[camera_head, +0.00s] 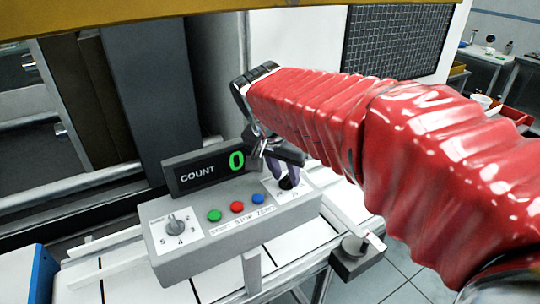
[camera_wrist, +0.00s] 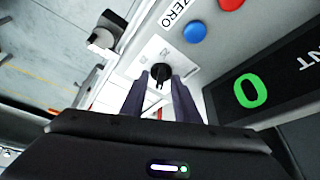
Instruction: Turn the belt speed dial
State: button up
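A grey control box (camera_head: 240,238) carries two dials. The left dial (camera_head: 175,225) is a grey knob on a white plate with numbers such as 5 and 4. The right dial is a black knob (camera_head: 287,183), partly hidden by my gripper (camera_head: 283,175); it also shows in the wrist view (camera_wrist: 160,72). I cannot read which dial is labelled belt speed. In the wrist view my gripper (camera_wrist: 159,82) has its two purple fingers apart, pointing at the black knob, with the tips near its two sides. Contact with the knob cannot be told.
Green (camera_head: 214,215), red (camera_head: 237,206) and blue (camera_head: 257,198) buttons sit between the dials. A black count display (camera_head: 197,175) showing a green 0 stands behind them. A small box with a knob (camera_head: 354,250) juts out at the front right.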

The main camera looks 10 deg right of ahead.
jog(key=shift+c, duration=0.3)
grip_shut()
